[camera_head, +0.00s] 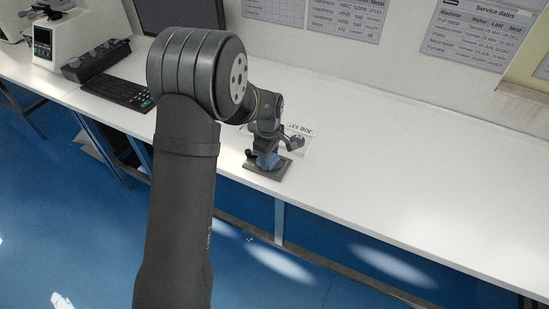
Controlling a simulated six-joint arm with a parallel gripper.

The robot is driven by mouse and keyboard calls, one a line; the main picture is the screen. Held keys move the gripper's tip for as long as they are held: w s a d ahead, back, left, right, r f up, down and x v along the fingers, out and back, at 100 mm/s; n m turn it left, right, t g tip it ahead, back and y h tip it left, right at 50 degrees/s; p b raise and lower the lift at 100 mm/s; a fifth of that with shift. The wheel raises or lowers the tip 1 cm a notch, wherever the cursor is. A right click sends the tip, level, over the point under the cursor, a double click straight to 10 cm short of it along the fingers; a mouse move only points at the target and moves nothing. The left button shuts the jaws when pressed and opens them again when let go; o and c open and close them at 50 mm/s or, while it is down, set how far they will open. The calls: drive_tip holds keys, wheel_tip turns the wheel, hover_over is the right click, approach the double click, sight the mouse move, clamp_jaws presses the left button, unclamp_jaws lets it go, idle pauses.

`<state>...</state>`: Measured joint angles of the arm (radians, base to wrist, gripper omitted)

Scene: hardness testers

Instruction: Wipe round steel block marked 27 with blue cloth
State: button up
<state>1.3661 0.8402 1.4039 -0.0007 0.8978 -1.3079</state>
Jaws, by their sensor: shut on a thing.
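My gripper (268,153) is over the white bench near its front edge, pointing down. It is shut on the blue cloth (267,161), which shows as a small blue bunch under the fingers. The cloth is just above or against a dark flat plate or mat (279,173) on the bench. I cannot make out the round steel block marked 27; it may be hidden under the cloth and gripper. Whether the cloth touches a block cannot be told.
A printed paper (300,131) lies behind my gripper. A keyboard (117,92), a dark rack (95,61), a monitor (182,14) and a tester (55,38) stand at the left. The white bench (400,175) is clear to the right. Notices hang on the wall.

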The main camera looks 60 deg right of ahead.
sight(278, 167)
drive_tip(key=shift+w, duration=0.65)
drive_tip(key=s, duration=0.4)
drive_tip(key=shift+s+r, duration=0.1)
drive_tip(key=shift+s, duration=0.15)
wheel_tip(278, 167, up, 8)
drive_tip(key=shift+w, duration=0.15)
